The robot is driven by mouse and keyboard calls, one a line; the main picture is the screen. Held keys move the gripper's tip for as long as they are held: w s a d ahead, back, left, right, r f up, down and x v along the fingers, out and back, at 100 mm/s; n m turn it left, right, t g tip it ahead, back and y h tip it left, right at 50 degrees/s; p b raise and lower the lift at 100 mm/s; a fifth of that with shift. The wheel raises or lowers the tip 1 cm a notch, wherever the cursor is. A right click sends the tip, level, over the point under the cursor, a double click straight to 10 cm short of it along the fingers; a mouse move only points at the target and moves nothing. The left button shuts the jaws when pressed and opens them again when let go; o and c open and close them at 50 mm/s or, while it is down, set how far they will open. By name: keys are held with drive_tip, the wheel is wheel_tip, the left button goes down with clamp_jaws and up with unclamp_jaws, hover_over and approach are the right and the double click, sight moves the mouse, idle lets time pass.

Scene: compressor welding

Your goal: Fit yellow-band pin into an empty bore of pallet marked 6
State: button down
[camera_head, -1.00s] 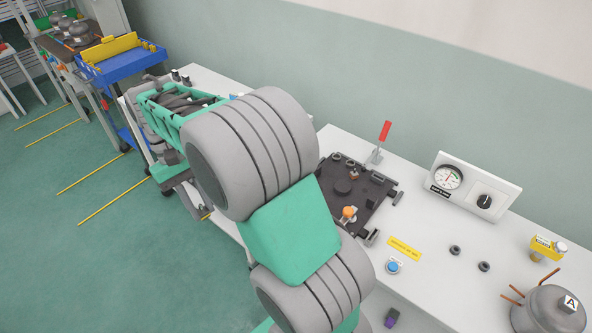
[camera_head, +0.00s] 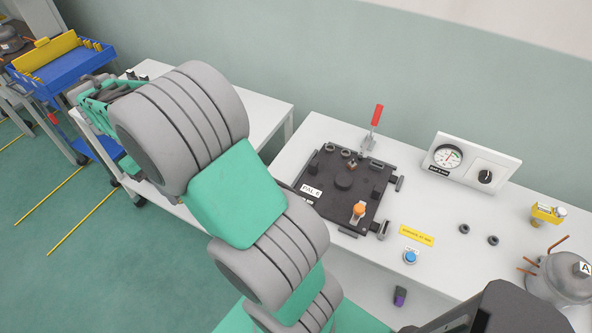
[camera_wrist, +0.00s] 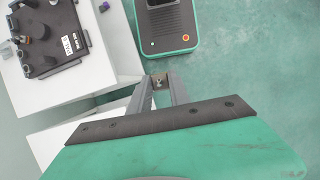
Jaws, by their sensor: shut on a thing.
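The pallet (camera_head: 330,206) is a dark plate on the white bench, with a white label that seems to read PAL 6. It carries ring-shaped parts along its far edge, a dark round boss in the middle and an orange-topped part near its front right corner. The pallet also shows at the upper left of the wrist view (camera_wrist: 40,65). My gripper (camera_wrist: 160,84) is shut on a small dark and brownish piece, the pin; no yellow band can be made out. It is over the floor, right of the pallet in the wrist view and apart from it.
A red-handled clamp (camera_head: 373,128) stands at the pallet's far edge. A gauge box (camera_head: 470,163), a blue button (camera_head: 410,257), two dark rings and a grey compressor (camera_head: 562,275) are on the bench to the right. A blue trolley (camera_head: 65,75) is at far left.

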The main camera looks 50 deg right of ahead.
drive_tip(key=s+d+f+n+h+p, duration=0.1)
drive_tip(key=s+d+f, duration=0.2)
drive_tip(key=d, duration=0.6)
drive_tip(key=s+d+f+n+p, duration=0.1)
drive_tip(key=s+d+f+p, duration=0.15)
drive_tip(key=d, duration=0.65)
drive_tip(key=s+d+f+n, duration=0.2)
drive_tip(key=s+d, duration=0.5)
drive_tip(key=s, duration=0.2)
drive_tip(key=s+d+f+n+t+h+p, duration=0.1)
drive_tip(key=s+d+f+n, duration=0.1)
drive_tip(key=s+d, duration=0.5)
drive_tip(key=s+n, duration=0.1)
drive_tip(key=s, duration=0.2)
drive_tip(key=shift+s+d+f+h, duration=0.2)
drive_tip(key=shift+d+h, duration=0.1)
drive_tip(key=shift+d, duration=0.1)
drive_tip(key=shift+r+p, duration=0.1)
drive_tip(key=shift+p, duration=0.3)
drive_tip(key=shift+f+b, duration=1.6)
drive_tip(key=shift+f, duration=1.45)
drive_tip(key=shift+f, duration=0.15)
drive_tip(key=shift+f+b, duration=0.65)
drive_tip(key=shift+f, duration=0.25)
